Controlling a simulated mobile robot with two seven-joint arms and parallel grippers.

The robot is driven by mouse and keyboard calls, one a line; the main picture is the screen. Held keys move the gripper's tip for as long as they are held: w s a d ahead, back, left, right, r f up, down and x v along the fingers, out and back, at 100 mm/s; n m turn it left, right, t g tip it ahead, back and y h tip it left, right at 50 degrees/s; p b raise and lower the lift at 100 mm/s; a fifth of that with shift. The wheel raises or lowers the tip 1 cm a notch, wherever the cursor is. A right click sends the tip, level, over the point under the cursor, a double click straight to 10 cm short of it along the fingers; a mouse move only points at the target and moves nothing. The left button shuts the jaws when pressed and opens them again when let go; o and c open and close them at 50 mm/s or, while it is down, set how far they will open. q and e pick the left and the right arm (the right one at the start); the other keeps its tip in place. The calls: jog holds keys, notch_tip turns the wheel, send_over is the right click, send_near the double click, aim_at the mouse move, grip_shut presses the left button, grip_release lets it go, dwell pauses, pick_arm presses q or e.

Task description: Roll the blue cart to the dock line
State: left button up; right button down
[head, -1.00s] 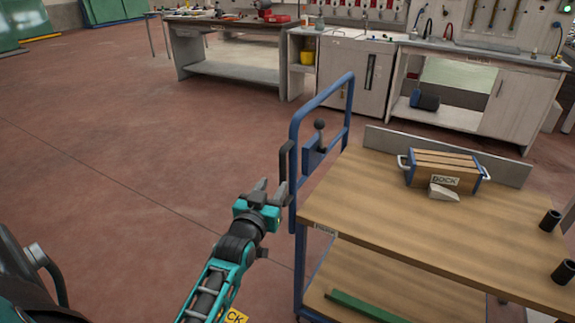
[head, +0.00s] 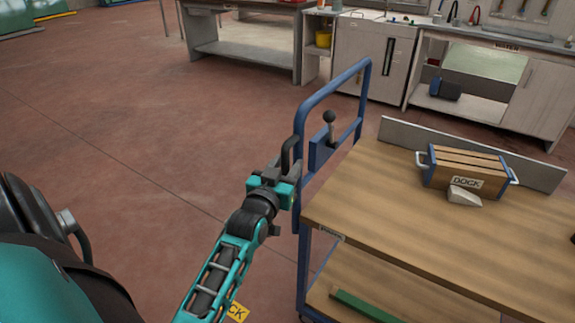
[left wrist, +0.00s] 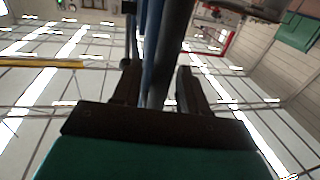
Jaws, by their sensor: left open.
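The blue cart (head: 345,216) stands at the right of the head view, with a wooden top, a lower shelf and a blue push frame (head: 330,84). A black upright grip (head: 290,154) sits on the frame's near side, and a black-knobbed lever (head: 330,126) stands on a blue bracket. My left gripper (head: 279,170) is open at the black grip. In the left wrist view the fingers (left wrist: 158,88) stand on either side of a dark bar, with a blue post beside it; contact cannot be told. My right gripper is out of view. No dock line is recognisable.
A wooden box marked DOCK (head: 467,170) and a pale wedge (head: 464,196) are on the cart top. A green bar (head: 365,306) lies on its lower shelf. A yellow label (head: 237,312) shows partly behind my arm. Workbenches (head: 245,60) stand behind; the floor at left is clear.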

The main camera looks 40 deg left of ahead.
pick_arm(q)
jog(key=shift+c, duration=0.2)
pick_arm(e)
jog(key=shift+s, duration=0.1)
pick_arm(q)
grip_shut()
